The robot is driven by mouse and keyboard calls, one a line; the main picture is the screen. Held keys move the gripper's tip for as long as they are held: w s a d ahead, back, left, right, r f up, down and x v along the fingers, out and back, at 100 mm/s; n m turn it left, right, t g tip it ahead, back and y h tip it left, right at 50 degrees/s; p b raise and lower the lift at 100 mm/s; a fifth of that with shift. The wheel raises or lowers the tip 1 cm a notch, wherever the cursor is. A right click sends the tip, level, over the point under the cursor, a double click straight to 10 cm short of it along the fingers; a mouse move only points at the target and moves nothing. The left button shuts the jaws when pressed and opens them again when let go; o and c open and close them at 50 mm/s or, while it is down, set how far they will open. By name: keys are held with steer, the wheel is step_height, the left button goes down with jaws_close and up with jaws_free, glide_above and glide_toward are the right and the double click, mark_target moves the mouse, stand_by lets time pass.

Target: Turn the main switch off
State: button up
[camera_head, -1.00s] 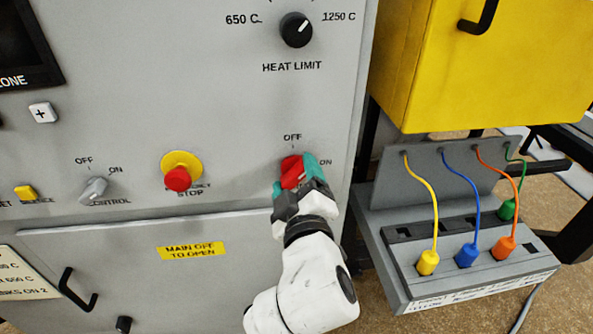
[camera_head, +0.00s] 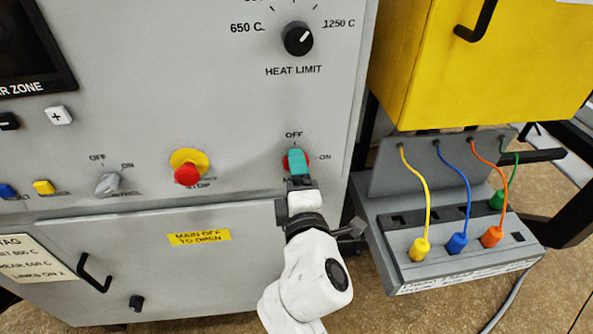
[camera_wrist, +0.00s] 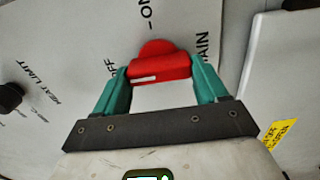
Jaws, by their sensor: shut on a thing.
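The main switch is a red rotary knob (camera_head: 287,164) on the grey panel, below an OFF label and left of an ON label. My gripper (camera_head: 298,162) has teal fingers, seen nearly edge-on here, that cover most of the knob. In the wrist view, the red knob (camera_wrist: 160,67) sits between the two fingers of my gripper (camera_wrist: 160,78), which are shut on it. The MAIN lettering is partly hidden by the knob and finger.
A yellow and red emergency stop (camera_head: 187,170) and a grey control switch (camera_head: 108,183) are to the left. The heat limit knob (camera_head: 298,39) is above. A grey socket box (camera_head: 445,262) with coloured plugs and a yellow cabinet (camera_head: 465,75) stand at right.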

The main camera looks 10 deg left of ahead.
steer(key=shift+r, duration=0.15)
stand_by(0.4)
steer(key=o, duration=0.9)
steer(key=shift+o, duration=0.8)
steer(key=shift+w+a, duration=0.1)
steer(key=b+v, duration=0.1)
steer(key=v, duration=1)
